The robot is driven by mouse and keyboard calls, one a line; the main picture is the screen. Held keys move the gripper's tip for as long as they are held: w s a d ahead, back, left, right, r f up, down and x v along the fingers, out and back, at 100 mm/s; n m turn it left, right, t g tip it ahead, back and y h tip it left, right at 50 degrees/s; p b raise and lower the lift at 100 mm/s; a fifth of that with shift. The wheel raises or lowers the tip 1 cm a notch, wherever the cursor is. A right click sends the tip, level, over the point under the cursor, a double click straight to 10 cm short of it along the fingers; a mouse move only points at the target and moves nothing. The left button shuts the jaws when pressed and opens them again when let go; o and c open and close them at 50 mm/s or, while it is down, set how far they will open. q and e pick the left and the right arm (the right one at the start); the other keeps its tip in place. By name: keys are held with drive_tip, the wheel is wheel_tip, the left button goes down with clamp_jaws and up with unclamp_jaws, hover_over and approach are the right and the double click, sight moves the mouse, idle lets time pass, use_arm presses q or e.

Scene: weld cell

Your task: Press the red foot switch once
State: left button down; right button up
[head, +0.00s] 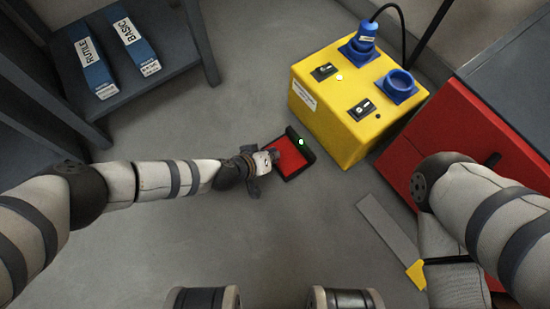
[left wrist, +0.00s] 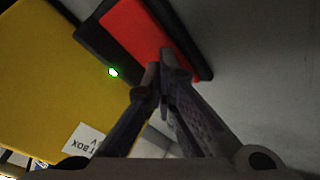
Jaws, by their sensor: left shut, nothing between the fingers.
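The red foot switch (head: 289,156) lies on the floor beside the yellow box, with a red pedal in a black frame and a green light lit at its upper right corner. My left gripper (head: 274,155) is over its left edge in the head view. In the left wrist view the red pedal (left wrist: 150,35) lies behind the tips of my left gripper (left wrist: 168,60). The fingers are shut with nothing between them. I cannot tell whether the tips touch the pedal. My right arm is at the right, and its gripper is not clearly seen.
A yellow box (head: 340,115) with blue sockets and switches stands right behind the switch. A red cabinet (head: 450,140) is at the right. A grey shelf (head: 150,85) with two blue boxes is at the upper left. A grey metal strip (head: 386,230) lies on the floor.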

use_arm(q)
drive_tip(key=shift+s, duration=0.1)
wheel_tip(320, 180, up, 2)
drive_tip(key=shift+p, duration=1.2)
drive_tip(key=shift+r, duration=0.2)
drive_tip(key=shift+r, duration=0.1)
wheel_tip(320, 180, up, 5)
drive_tip(key=p, duration=0.4)
drive_tip(key=shift+d, duration=0.15)
drive_tip(key=shift+w, duration=0.2)
